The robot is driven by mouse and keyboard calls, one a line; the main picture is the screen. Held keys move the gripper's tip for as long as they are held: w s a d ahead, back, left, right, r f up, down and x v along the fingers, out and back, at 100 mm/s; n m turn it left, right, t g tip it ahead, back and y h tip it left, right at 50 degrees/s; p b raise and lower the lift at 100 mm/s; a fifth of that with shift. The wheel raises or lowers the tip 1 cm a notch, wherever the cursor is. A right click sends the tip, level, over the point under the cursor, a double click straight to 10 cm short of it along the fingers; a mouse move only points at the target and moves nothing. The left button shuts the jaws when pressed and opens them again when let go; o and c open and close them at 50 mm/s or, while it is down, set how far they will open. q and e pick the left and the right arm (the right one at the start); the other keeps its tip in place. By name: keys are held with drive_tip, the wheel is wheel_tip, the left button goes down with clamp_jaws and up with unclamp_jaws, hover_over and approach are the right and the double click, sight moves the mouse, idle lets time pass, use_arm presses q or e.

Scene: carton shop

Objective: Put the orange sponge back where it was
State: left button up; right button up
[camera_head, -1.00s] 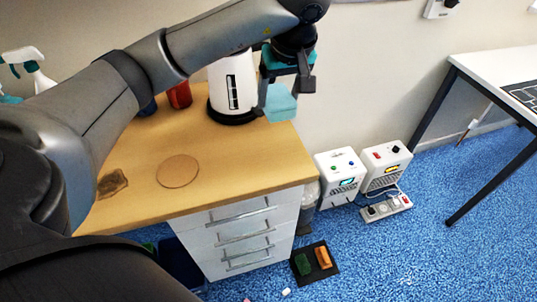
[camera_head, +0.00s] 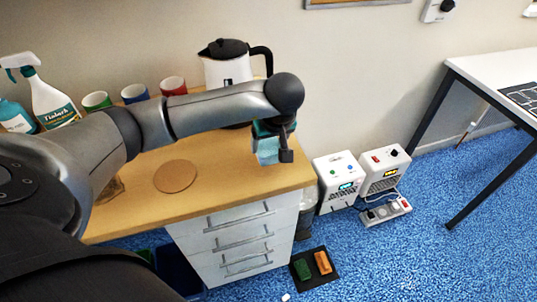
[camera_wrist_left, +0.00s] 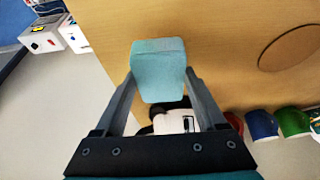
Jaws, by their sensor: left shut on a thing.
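The orange sponge (camera_head: 322,262) lies on a black mat (camera_head: 328,281) on the blue floor, beside a green sponge (camera_head: 303,269). My left gripper (camera_head: 272,157) is shut on a light blue block (camera_head: 265,151), over the right end of the wooden counter. In the left wrist view the light blue block (camera_wrist_left: 158,62) sits between the two fingers, with the counter (camera_wrist_left: 215,50) behind it. I cannot tell its exact height over the counter. My right gripper is not in view.
A kettle (camera_head: 222,68), red cup (camera_head: 173,87), blue cup (camera_head: 135,94), green cup (camera_head: 97,101) and spray bottle (camera_head: 50,100) stand at the counter's back. A round cork mat (camera_head: 175,176) lies bare. Two white boxes (camera_head: 337,180) (camera_head: 383,170) and a power strip (camera_head: 386,211) are to the right.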

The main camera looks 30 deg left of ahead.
use_arm(q)
wheel_tip(320, 180, down, 4)
drive_tip(key=shift+f, duration=0.15)
drive_tip(key=o, duration=1.2)
drive_tip(key=shift+c, duration=0.2)
drive_tip(key=v, duration=1.2)
drive_tip(key=shift+p, duration=0.4)
